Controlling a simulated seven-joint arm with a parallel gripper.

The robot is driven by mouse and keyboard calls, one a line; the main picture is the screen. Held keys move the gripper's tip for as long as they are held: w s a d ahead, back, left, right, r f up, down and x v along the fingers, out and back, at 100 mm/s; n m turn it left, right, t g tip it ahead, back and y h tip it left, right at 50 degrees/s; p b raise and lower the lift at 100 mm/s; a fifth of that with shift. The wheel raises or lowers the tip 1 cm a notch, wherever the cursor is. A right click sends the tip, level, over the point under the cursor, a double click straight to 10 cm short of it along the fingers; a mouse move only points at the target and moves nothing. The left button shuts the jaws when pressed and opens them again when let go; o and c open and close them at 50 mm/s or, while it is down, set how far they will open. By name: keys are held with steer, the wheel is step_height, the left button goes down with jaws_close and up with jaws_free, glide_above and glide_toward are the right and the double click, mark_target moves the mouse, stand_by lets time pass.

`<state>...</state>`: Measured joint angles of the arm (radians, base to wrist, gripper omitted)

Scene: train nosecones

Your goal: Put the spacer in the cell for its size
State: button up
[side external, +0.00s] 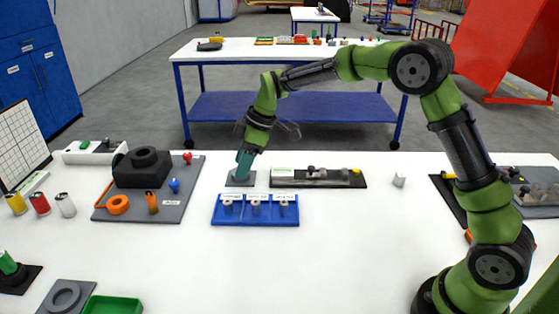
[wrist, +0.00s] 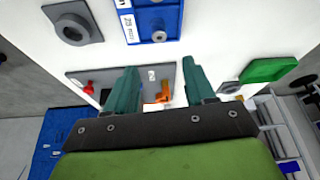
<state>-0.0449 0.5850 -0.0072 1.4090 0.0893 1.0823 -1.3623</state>
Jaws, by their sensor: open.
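The blue tray (side external: 255,220) lies mid-table with several labelled cells in a row; a small pale round piece shows in each. Part of the tray shows at the top of the wrist view (wrist: 130,27), with a grey ring-like piece (wrist: 158,36) in one cell. A grey square plate (side external: 232,183) lies behind the tray, partly hidden by my gripper. In the wrist view this plate (wrist: 96,37) carries a round grey ring. I cannot tell which piece is the loose spacer. My gripper (wrist: 160,85) is open, with nothing visible between its fingers; in the side view (side external: 243,165) it is low over the plate.
A grey mat (side external: 180,208) with a black block and orange, red and blue parts lies left. A dark board with small parts (side external: 318,178) is right of my gripper. A small pale block (side external: 399,179) stands farther right. The table front is largely clear.

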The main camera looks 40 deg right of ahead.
steer(key=s+d+r+m+t, duration=0.1)
steer(key=s+d+r+m, duration=0.1)
steer(key=s+r+m, duration=0.6)
steer(key=s+d+r+m+t, duration=0.15)
steer(key=s+r, duration=0.35)
steer(key=s, duration=0.7)
steer(key=s+d+f+m+t+h, duration=0.1)
steer(key=s+m, duration=0.4)
steer(key=s, duration=0.5)
steer(key=shift+f+t, duration=0.45)
steer(key=shift+f, duration=0.45)
steer(key=shift+d, duration=0.1)
